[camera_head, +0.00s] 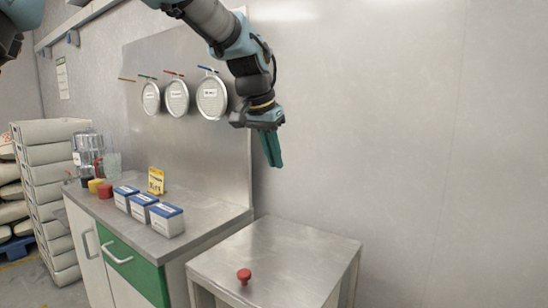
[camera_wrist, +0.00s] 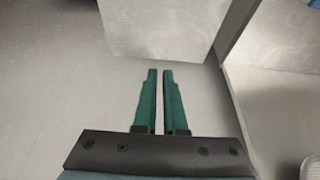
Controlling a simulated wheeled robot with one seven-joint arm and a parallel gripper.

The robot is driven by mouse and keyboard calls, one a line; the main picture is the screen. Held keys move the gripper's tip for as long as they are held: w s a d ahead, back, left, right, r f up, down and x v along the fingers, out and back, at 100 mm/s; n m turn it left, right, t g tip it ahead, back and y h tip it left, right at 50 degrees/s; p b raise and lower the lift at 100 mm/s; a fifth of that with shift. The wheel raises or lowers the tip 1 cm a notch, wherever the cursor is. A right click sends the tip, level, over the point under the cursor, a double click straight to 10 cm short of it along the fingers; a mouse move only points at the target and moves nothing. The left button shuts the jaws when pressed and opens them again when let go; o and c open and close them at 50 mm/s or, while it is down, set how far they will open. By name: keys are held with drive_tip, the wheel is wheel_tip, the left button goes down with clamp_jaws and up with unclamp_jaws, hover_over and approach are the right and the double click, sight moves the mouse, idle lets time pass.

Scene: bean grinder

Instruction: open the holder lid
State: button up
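Three round metal lids with coloured handles are on the steel wall panel: the left lid (camera_head: 151,98), the middle lid (camera_head: 177,97) and the right lid (camera_head: 212,97), which has a blue handle. I cannot tell which is the holder lid. My gripper (camera_head: 274,165) hangs in the air to the right of the right lid and lower, pointing down and clear of everything. In the wrist view my gripper (camera_wrist: 159,70) has its two green fingers close together, with a narrow gap and nothing between them. No lid is recognisable in the wrist view.
Three blue-lidded boxes (camera_head: 144,208) stand on the counter (camera_head: 203,218) below the lids. A yellow sign (camera_head: 156,181) and a bottle (camera_head: 88,150) stand behind. Bare wall is on the right.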

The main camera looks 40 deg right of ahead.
drive_tip(key=o, duration=0.9)
drive_tip(key=v, duration=1)
drive_tip(key=shift+a+r+b, duration=0.2)
drive_tip(key=shift+r+b, duration=0.15)
drive_tip(key=shift+b, duration=0.1)
